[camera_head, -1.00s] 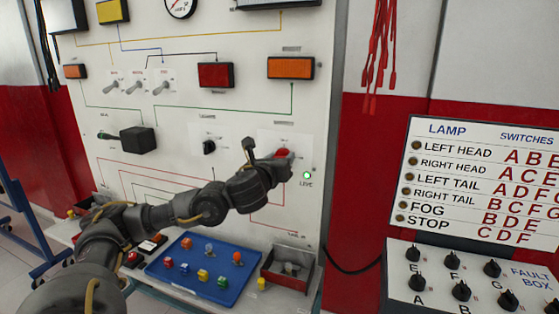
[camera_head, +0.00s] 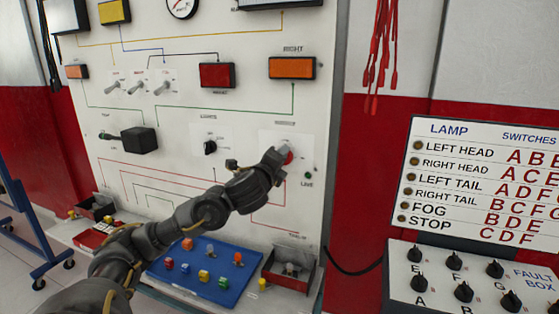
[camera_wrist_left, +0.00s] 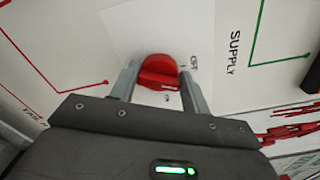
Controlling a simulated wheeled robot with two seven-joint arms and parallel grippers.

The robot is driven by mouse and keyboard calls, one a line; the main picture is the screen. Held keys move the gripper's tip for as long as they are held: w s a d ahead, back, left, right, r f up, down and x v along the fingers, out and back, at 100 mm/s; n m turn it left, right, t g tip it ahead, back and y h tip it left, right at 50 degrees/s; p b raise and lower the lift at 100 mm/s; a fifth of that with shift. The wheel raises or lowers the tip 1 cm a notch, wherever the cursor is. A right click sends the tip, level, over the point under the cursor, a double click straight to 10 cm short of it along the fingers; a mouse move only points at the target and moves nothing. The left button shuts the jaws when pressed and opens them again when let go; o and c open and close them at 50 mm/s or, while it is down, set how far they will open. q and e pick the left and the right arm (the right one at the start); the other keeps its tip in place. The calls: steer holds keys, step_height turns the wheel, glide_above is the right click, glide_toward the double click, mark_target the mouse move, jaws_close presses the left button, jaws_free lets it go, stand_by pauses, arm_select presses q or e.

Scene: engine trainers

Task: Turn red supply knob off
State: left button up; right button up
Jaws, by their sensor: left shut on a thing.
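The red supply knob (camera_head: 289,158) sits on the white panel at its lower right, mostly covered by my left gripper (camera_head: 281,157) in the head view. In the left wrist view the knob (camera_wrist_left: 158,68) shows between the two fingers of my left gripper (camera_wrist_left: 160,83), one finger on each side. The gripper is shut on it. An OFF label lies just right of the knob. The word SUPPLY is printed farther right. The LIVE lamp (camera_head: 308,175) beside the knob is dark. My right gripper is not in view.
A blue tray (camera_head: 236,291) with several coloured parts lies on the ledge below my arm, beside a red-grey bin (camera_head: 302,277). A black rotary knob (camera_head: 210,147) and toggle switches are on the panel. A fault box (camera_head: 470,285) with several knobs stands at right.

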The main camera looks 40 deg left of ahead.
arm_select(q)
steer(key=n, duration=0.5)
steer(key=shift+f, duration=0.2)
stand_by(0.4)
steer(key=o, duration=1)
